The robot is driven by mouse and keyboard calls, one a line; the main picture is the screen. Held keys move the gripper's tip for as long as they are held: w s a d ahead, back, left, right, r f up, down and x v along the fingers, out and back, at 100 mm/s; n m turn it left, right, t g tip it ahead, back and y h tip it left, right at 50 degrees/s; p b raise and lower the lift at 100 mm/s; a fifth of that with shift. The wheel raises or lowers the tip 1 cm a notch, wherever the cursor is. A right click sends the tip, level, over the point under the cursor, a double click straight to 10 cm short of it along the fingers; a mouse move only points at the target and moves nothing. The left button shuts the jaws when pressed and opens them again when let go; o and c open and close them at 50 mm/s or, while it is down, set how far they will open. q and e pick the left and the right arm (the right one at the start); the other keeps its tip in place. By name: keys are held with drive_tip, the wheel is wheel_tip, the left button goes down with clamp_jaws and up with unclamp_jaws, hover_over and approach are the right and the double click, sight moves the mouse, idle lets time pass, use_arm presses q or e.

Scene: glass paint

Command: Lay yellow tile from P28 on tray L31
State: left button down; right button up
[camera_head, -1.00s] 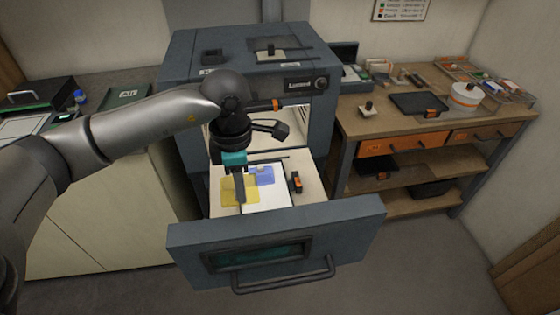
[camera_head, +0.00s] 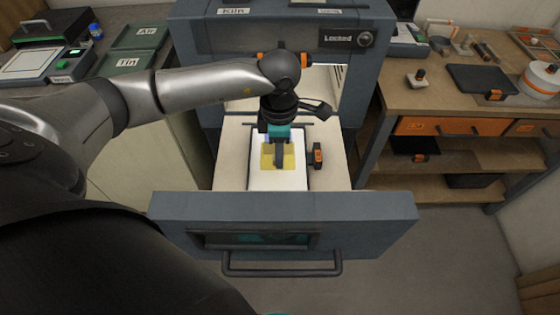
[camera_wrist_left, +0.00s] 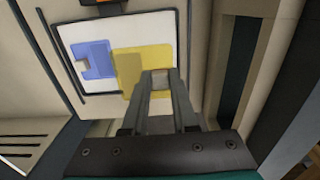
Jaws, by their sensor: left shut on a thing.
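The yellow tile (camera_head: 290,160) is at my left gripper (camera_head: 279,163), over the white tray (camera_head: 278,182) in the pulled-out kiln drawer. In the left wrist view my left gripper (camera_wrist_left: 160,82) is shut on the small beige knob of the yellow tile (camera_wrist_left: 130,66). The dark-rimmed white tray (camera_wrist_left: 150,27) shows behind it. A blue tile (camera_wrist_left: 98,55) lies on the tray to the left of the yellow one. I cannot tell whether the yellow tile touches the tray. No P28 or L31 label is readable. My right gripper is not in view.
The drawer front (camera_head: 280,220) with its handle stands before the tray. The kiln body (camera_head: 355,80) rises behind, its display reading "Locked". A black-and-orange item (camera_head: 317,156) sits beside the tray. Green trays (camera_head: 125,65) lie at left; a wooden bench (camera_head: 440,105) stands at right.

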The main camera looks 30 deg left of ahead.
use_arm(q)
drive_tip(key=shift+s+f, duration=0.1)
drive_tip(key=shift+f, duration=0.85)
drive_tip(key=shift+f+b, duration=0.35)
drive_tip(key=shift+b, duration=0.1)
wheel_tip(320, 180, down, 4)
drive_tip(key=b, duration=0.3)
drive_tip(key=shift+f, duration=0.2)
drive_tip(key=shift+f+b, duration=0.75)
drive_tip(key=shift+b, duration=0.05)
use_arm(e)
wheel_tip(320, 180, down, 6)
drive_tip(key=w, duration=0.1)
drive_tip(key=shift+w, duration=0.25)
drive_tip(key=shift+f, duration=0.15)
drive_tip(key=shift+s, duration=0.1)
use_arm(q)
drive_tip(key=c, duration=0.6)
unclamp_jaws()
